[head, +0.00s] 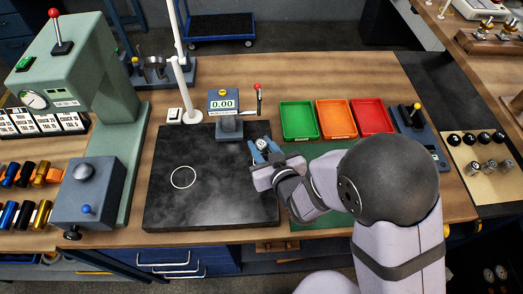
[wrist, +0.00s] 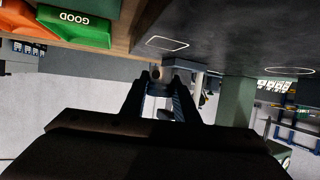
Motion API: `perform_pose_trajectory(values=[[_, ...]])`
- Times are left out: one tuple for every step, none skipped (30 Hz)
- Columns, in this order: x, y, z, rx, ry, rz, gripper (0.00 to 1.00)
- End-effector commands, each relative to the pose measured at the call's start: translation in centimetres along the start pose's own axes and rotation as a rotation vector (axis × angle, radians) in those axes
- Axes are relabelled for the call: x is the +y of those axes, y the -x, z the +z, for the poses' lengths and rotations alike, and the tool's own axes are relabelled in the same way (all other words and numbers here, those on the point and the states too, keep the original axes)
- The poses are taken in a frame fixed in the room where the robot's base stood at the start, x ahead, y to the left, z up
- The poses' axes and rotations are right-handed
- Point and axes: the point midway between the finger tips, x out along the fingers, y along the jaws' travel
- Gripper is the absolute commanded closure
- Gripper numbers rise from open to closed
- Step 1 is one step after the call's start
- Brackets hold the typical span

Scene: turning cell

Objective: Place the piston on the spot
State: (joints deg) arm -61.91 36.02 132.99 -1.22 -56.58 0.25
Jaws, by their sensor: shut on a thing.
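My gripper (head: 266,152) is over the right back part of the black stone plate (head: 212,205), its blue fingers shut on a small grey metal piece, which I take to be the piston (head: 264,142). In the wrist view the piston (wrist: 159,75) shows between the tips of the two fingers (wrist: 164,88), partly hidden by them. I cannot tell whether it touches the plate. A white circle (head: 183,187) marks a bare spot on the plate's left half, well left of my gripper. The wrist view shows a white circle (wrist: 290,69) and a white square outline (wrist: 167,43).
A digital gauge (head: 223,104) stands at the plate's back edge, close to my gripper. Green (head: 299,121), orange (head: 337,119) and red (head: 373,117) trays lie to the right. A green press (head: 100,60) stands left. The plate between gripper and circle is clear.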

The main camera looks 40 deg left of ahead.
Motion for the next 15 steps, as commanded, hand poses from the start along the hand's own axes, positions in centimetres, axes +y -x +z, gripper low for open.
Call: perform_pose_trajectory(values=[[0.0, -0.1, 0.5, -0.005, 0.0, 0.0, 0.97], [0.0, -0.2, 0.8, -0.005, 0.0, 0.0, 0.97], [0.0, -0.4, 1.1, -0.004, 0.0, 0.0, 0.97], [0.0, -0.6, 1.4, -0.005, 0.0, 0.0, 0.97], [0.0, -0.7, 1.6, -0.003, 0.0, 0.0, 0.97], [0.0, -0.8, 2.0, -0.003, 0.0, 0.0, 0.97], [0.0, -0.9, 2.2, -0.004, 0.0, 0.0, 0.97], [0.0, -0.9, 2.3, -0.003, 0.0, 0.0, 0.97], [0.0, -1.0, 2.5, -0.002, 0.0, 0.0, 0.97], [0.0, -1.1, 2.6, -0.002, 0.0, 0.0, 0.97], [0.0, -1.1, 2.7, -0.001, 0.0, 0.0, 0.97], [0.0, -1.1, 2.7, 0.0, 0.0, 0.0, 0.97], [0.0, -1.1, 2.8, 0.0, 0.0, 0.0, 0.97], [0.0, -1.1, 2.8, 0.0, 0.0, 0.0, 0.97], [0.0, -1.1, 2.8, 0.0, 0.0, 0.0, 0.97]])
